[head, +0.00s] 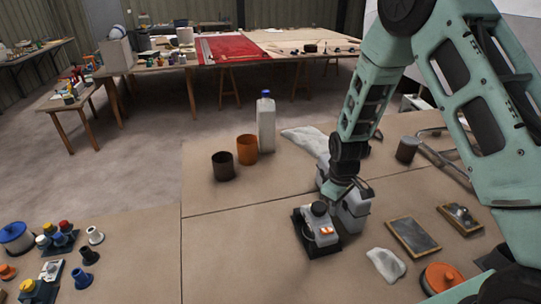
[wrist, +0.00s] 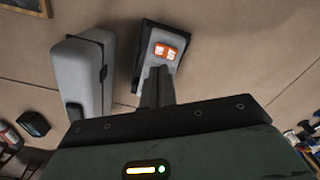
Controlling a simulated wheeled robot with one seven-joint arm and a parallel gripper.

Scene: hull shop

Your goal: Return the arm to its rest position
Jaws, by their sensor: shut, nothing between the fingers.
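My arm reaches down from the upper right in the head view, over the near table. My gripper (head: 343,187) points down at its end, just above a grey device with orange marks (head: 322,230) on a dark base. In the wrist view the fingers (wrist: 158,72) are together with nothing between them, and their tips overlap the near end of the grey device (wrist: 150,48). I cannot tell whether they touch it. A rounded grey case (wrist: 78,75) stands to its left there; in the head view it is partly behind my gripper (head: 354,213).
Framed dark plates (head: 412,237), a white cloth (head: 386,264) and an orange round part (head: 440,277) lie right of the device. A jug (head: 266,125), an orange cup (head: 247,149) and a dark cup (head: 223,166) stand behind. The table left of the device is clear.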

